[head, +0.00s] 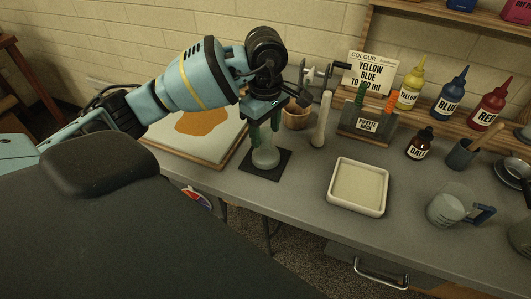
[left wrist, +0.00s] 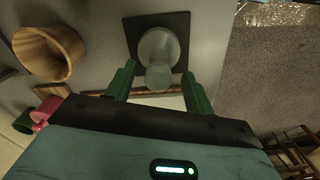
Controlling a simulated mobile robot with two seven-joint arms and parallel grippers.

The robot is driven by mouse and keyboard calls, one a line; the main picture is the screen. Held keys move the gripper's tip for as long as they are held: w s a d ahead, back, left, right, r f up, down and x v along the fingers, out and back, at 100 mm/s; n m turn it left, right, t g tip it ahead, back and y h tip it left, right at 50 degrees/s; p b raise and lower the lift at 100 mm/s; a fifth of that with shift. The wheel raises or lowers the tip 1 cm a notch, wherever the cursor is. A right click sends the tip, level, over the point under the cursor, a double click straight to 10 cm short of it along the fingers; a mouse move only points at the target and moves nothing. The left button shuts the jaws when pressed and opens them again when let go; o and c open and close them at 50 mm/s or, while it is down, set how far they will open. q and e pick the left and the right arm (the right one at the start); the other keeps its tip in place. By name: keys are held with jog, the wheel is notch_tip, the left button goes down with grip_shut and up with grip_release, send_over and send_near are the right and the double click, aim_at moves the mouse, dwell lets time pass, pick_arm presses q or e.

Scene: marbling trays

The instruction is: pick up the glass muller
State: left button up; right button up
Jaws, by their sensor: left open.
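The glass muller (head: 265,158) is a pale, clear piece with a round base, standing on a small black mat (head: 279,167). It also shows in the left wrist view (left wrist: 159,46), with its narrow handle end toward the gripper. My left gripper (head: 265,136) is just above the muller, pointing down. Its green fingers are apart, one on either side of the muller's handle in the left wrist view (left wrist: 160,76). The fingers hide part of the handle in the head view. My right gripper is not in view.
A wooden bowl (head: 297,118) and a pale upright rod (head: 321,120) stand close behind the muller. A board with an orange patch (head: 203,122) lies left. A pipette rack (head: 369,127), a white tray (head: 384,207) and a jug (head: 450,207) are right. Bare table lies between mat and tray.

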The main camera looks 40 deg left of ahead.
aim_at(266, 140)
pick_arm(q)
jog(key=shift+w+f, duration=0.1)
jog(key=shift+f, duration=1.85)
jog(key=shift+c, duration=0.3)
grip_shut()
jog(key=shift+r, duration=0.1)
